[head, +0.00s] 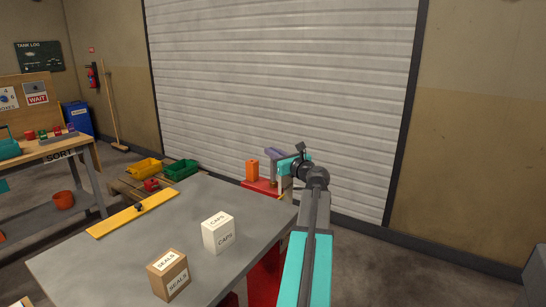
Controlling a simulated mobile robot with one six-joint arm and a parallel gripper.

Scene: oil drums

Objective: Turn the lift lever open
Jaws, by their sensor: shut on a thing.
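My arm reaches away over the right side of the table. My gripper (287,165) is at its far end, small in the picture, with teal fingers. A lavender-grey bar (274,152), which looks like the lift lever, is right at the fingers, above a red surface beyond the table. My gripper appears shut on this lever. The fingertips and the lever's pivot are too small and partly covered to make out, so its exact angle cannot be told.
The grey table (130,255) holds a white CAPS box (218,233), a brown SEALS box (168,275) and a yellow strip (133,214). A shutter (280,80) stands behind.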

